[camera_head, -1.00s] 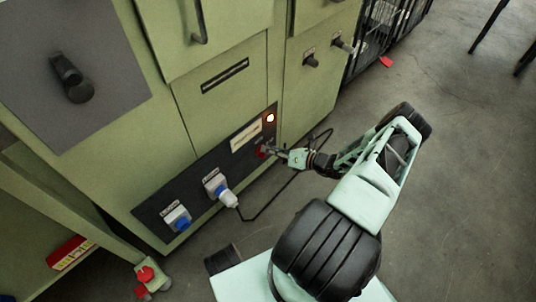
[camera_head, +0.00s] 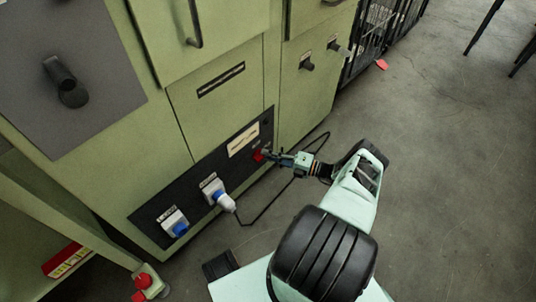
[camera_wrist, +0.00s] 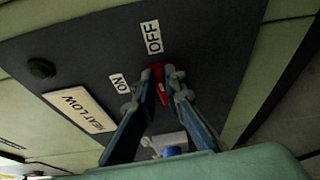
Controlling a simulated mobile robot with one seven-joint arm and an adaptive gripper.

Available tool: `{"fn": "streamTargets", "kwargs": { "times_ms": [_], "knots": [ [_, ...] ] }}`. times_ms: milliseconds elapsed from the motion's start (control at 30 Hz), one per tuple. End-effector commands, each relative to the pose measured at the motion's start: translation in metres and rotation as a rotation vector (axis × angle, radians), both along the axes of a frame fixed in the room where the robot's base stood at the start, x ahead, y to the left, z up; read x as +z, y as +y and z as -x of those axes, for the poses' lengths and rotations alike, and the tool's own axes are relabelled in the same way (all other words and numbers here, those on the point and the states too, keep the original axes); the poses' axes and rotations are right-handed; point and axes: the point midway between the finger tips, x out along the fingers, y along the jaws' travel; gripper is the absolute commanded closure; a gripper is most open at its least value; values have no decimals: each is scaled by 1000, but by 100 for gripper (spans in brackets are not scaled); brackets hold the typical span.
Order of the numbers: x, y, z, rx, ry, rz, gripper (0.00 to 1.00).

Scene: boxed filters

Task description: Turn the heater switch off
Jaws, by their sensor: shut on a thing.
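The red heater switch (camera_head: 259,156) sits on the dark panel low on the green cabinet. In the wrist view the red switch (camera_wrist: 157,71) is between the fingertips, with the OFF label (camera_wrist: 151,37) just above it and the ON label (camera_wrist: 120,83) to its left. My gripper (camera_head: 267,155) reaches the panel from the right. In the wrist view my gripper (camera_wrist: 160,88) is shut on the switch, and the fingers hide part of it. The round indicator lamp (camera_wrist: 41,68) on the panel is dark.
A white socket with a blue-and-white plug (camera_head: 226,202) and a black cable is left of the switch. Another socket with a blue cover (camera_head: 175,223) is further left. Black knobs (camera_head: 306,62) stick out on the right cabinet face. Floor at right is open.

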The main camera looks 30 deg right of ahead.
Motion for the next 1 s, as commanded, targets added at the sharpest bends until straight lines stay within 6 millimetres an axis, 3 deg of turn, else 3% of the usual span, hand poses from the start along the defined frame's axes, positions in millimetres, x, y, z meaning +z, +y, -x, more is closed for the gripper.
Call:
{"fn": "streamTargets", "kwargs": {
  "times_ms": [733,767,900,1000],
  "knots": [
    [-2,-2,-2,-6,31,-85,100],
    [-2,-2,-2,-6,31,-85,89],
    [-2,-1,-1,-5,31,-85,74],
    [-2,-1,-1,-4,31,-85,72]
  ]
}}
